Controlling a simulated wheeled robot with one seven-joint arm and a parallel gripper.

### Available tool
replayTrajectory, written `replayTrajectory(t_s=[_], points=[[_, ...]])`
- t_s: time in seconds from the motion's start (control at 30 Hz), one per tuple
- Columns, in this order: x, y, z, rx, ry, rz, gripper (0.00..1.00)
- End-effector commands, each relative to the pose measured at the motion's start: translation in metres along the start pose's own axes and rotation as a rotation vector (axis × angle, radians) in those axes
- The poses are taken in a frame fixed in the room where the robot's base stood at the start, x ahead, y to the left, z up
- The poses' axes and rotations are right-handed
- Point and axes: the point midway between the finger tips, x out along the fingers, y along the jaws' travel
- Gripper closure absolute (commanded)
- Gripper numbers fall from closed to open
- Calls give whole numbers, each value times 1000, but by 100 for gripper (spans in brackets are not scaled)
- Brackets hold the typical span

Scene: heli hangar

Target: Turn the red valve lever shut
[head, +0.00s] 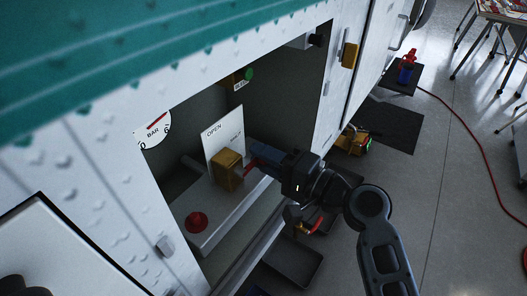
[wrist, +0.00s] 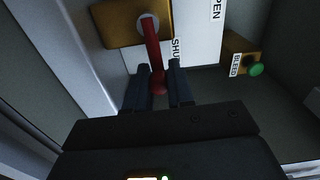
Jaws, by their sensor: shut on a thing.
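The red valve lever (wrist: 152,45) sticks out from a brass valve body (head: 228,170) inside an open bay in the white panelled side. A white plate (head: 222,138) behind it reads OPEN at one end and SHUT at the other. In the wrist view, the lever runs from its round hub on the brass body (wrist: 118,25) down to a red knob between my fingers. My gripper (wrist: 159,88) is shut on the lever's knob end. In the head view, my gripper (head: 256,160) reaches into the bay from the right and hides part of the lever.
A brass block with a green button labelled BLEED (wrist: 256,69) sits right of the plate. A red knob (head: 196,222) stands on the ledge near the bay's front left. A BAR gauge (head: 154,130) is left of the bay. Dark trays (head: 290,264) lie below.

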Motion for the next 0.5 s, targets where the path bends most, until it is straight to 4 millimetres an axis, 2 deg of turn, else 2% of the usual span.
replayTrajectory(t_s=[0.5], points=[[-1, 4, -1, 50, 3, 1, 100]])
